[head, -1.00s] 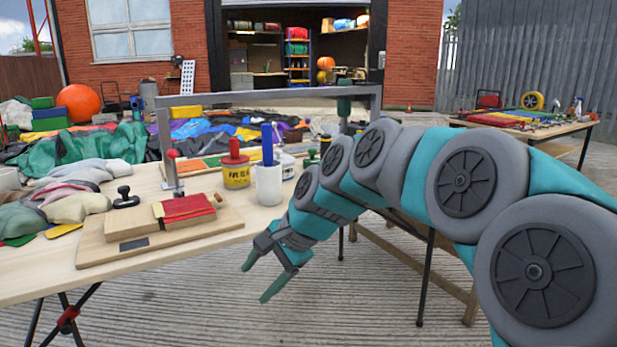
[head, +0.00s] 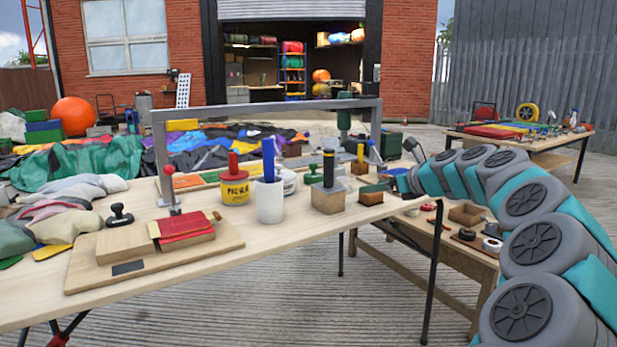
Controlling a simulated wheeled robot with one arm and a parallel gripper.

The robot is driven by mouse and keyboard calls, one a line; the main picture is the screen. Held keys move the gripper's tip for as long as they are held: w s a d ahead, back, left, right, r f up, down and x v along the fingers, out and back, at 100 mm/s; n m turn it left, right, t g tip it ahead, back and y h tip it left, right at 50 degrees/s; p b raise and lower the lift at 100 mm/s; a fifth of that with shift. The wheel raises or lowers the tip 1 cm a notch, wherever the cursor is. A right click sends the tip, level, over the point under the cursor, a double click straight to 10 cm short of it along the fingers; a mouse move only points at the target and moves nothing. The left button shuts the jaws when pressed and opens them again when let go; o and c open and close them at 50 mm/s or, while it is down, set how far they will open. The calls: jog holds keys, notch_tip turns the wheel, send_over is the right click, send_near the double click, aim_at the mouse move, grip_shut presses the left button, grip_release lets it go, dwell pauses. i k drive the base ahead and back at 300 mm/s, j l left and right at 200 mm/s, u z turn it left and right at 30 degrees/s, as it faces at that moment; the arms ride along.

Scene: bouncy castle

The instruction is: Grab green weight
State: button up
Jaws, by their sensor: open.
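A dark green cylinder (head: 345,115) shows at the right part of the grey metal frame over the table; it is the clearest candidate for the green weight. I cannot tell whether it stands behind the crossbar or is fixed to it. My gripper (head: 381,179) is open at the table's right end, pointing left, with its green fingers small and partly merged with the objects there. One finger appears just over a small brown block (head: 370,198). The gripper is to the right of and in front of the green cylinder, apart from it, with nothing visibly held.
The wooden table (head: 290,235) holds a wooden block with a dark handle (head: 328,188), a white cup (head: 270,200), a yellow pot (head: 234,188) and the grey frame (head: 160,150). A lower bench (head: 440,235) with small items stands under my arm.

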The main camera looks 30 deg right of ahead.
aim_at(310, 179)
jog(key=i+j, duration=0.1)
jog(key=i, duration=0.75)
